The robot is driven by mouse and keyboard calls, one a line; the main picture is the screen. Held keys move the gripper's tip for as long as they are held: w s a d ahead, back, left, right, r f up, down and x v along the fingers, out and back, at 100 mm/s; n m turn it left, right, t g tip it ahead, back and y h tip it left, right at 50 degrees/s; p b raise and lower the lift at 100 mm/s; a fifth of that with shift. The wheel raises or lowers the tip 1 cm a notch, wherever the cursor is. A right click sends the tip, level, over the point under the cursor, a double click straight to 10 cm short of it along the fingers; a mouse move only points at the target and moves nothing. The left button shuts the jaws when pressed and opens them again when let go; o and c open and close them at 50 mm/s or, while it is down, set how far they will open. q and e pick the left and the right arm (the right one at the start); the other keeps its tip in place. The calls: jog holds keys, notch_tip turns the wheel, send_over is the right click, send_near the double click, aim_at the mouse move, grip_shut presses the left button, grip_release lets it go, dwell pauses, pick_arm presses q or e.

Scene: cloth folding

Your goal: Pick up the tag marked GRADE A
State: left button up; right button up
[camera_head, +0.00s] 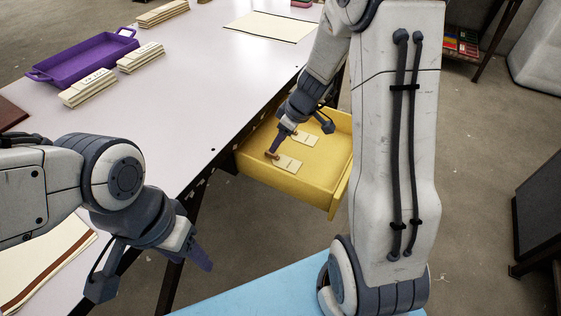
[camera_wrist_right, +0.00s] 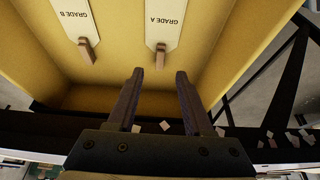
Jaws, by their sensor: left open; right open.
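Two cream tags with brown clips lie in the open yellow drawer (camera_head: 318,172). The GRADE A tag (camera_wrist_right: 166,20) is on the right in the right wrist view, printed upside down. It appears to be the nearer tag (camera_head: 288,163) in the head view, where print is too small to read. The GRADE B tag (camera_wrist_right: 77,18) lies beside it, left in the wrist view. My right gripper (camera_wrist_right: 160,76) is open and empty over the drawer; its fingertips appear either side of the GRADE A clip, without visible contact. My left gripper (camera_head: 150,271) is open and empty near the table edge.
A purple tray (camera_head: 85,58) and stacks of cream tags (camera_head: 88,88) stand on the white table (camera_head: 190,90). A cream sheet (camera_head: 270,26) lies further back. The drawer's walls and the table edge surround the right gripper. A light blue surface (camera_head: 255,292) is at the front.

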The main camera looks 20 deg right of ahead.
aim_at(282, 159)
jog(key=b+x, duration=0.1)
jog(key=x, duration=0.4)
jog(key=shift+w+a+f, duration=0.25)
jog(key=shift+w+f, duration=0.05)
grip_shut()
